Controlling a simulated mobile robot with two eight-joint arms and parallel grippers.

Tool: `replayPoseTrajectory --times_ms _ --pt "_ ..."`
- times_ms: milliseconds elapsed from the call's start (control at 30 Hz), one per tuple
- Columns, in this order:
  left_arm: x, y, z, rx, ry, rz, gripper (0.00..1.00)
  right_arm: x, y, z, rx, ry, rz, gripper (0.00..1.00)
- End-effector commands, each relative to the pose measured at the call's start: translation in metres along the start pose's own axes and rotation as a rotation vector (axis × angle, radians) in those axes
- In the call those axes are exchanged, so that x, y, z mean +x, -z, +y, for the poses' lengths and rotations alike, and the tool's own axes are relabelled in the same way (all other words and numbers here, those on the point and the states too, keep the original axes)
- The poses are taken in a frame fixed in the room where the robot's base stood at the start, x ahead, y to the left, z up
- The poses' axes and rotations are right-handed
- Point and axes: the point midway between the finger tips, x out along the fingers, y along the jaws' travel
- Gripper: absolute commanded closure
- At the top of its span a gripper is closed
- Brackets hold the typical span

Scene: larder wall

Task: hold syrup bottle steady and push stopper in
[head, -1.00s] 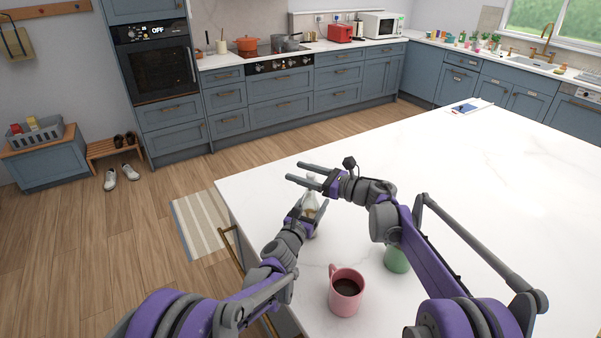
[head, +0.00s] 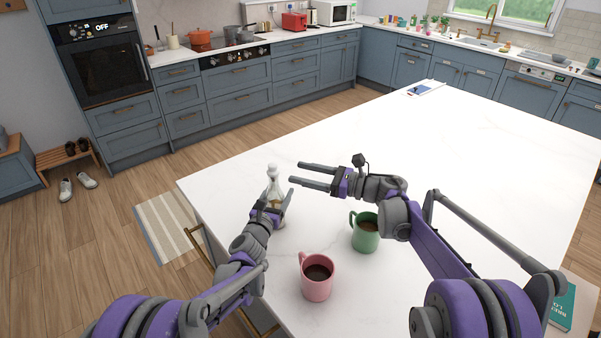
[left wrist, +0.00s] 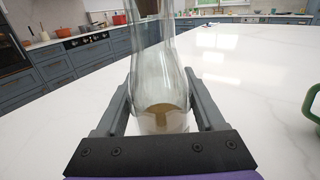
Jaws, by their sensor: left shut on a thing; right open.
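The syrup bottle (head: 273,186) is clear glass with a little amber liquid and stands upright near the island's near-left corner. A pale round stopper (head: 272,168) shows at its top; how deep it sits I cannot tell. My left gripper (head: 277,203) is shut around the bottle's lower body. In the left wrist view the bottle (left wrist: 155,65) stands between both fingers, its top cut off by the frame. My right gripper (head: 296,173) is open and empty, its fingers pointing left, with the tips just right of the bottle's top in the picture.
A pink mug (head: 317,285) and a green mug (head: 366,238), both with dark drink, stand on the white island top (head: 430,150) close to my arms. A teal book (head: 563,306) lies at the lower right. The island's far part is mostly clear.

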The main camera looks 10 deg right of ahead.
Motion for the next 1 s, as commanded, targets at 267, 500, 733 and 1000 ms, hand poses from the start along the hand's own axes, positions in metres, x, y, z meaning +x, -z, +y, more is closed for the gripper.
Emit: replayPoseTrajectory --times_ms 267,500,733,1000 --pt "0.0 0.0 0.0 0.0 0.0 0.0 0.1 0.0 0.0 0.0 0.0 0.0 0.0 0.35" --pt "0.0 0.0 0.0 0.0 0.0 0.0 0.0 0.0 0.0 0.0 0.0 0.0 0.0 0.35" --pt "-0.017 0.0 0.001 -0.001 -0.001 0.0 0.0 0.0 0.0 0.0 0.0 0.0 0.0 0.35" --pt "-0.074 0.0 0.0 0.001 -0.001 0.0 0.0 0.0 0.0 0.0 0.0 0.0 0.0 0.35"
